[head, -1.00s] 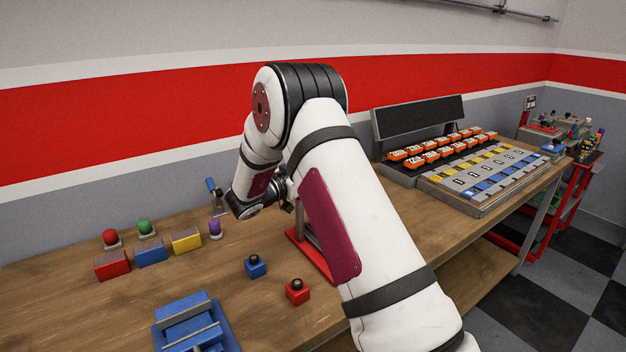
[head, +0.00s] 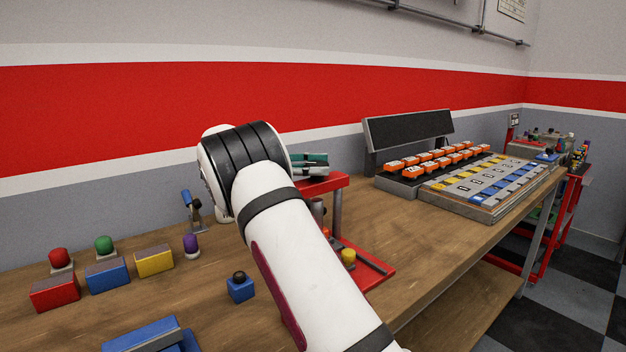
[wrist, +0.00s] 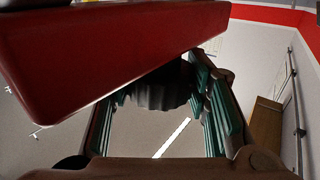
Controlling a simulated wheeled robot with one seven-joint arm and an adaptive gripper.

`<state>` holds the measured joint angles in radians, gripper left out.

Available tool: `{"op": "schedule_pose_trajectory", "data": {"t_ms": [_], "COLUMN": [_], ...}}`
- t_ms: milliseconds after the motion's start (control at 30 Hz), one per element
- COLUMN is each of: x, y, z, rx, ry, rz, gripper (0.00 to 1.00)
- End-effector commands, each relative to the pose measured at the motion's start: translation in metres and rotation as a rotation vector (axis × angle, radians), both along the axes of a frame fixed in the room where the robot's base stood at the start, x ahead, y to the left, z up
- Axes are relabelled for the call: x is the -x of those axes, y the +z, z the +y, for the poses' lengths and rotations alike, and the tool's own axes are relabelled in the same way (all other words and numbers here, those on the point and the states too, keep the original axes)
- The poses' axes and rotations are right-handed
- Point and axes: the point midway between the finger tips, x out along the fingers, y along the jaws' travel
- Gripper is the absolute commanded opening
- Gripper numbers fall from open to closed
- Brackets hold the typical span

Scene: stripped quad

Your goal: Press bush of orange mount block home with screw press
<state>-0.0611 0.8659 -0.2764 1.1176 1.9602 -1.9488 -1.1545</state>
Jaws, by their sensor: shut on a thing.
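The red screw press (head: 335,183) stands on the bench, partly hidden by my arm. Its top beam also fills the upper left of the wrist view (wrist: 110,50). My gripper (head: 311,163), with teal finger pads, is at the top of the press. In the wrist view a dark ribbed knob (wrist: 160,92) sits between the pads, and the gripper is shut on it. A small orange patch (head: 326,234) shows under the beam beside my arm; it may be the orange mount block. Its bush cannot be made out.
A yellow piece (head: 348,257) is at the press base. A blue block with a black knob (head: 240,287) stands left of my arm. Red, blue and yellow blocks (head: 154,262) line the left. A rack of orange pieces (head: 430,160) and a tray (head: 475,185) stand right.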

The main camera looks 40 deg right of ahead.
Motion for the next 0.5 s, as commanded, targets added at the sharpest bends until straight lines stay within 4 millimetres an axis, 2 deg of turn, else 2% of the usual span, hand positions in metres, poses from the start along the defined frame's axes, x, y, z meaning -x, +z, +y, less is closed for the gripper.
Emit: {"op": "schedule_pose_trajectory", "data": {"t_ms": [500], "x": [0.0005], "y": [-0.0001], "z": [-0.0011], "rx": [0.003], "ry": [-0.167], "rz": [0.001], "gripper": [0.15]}}
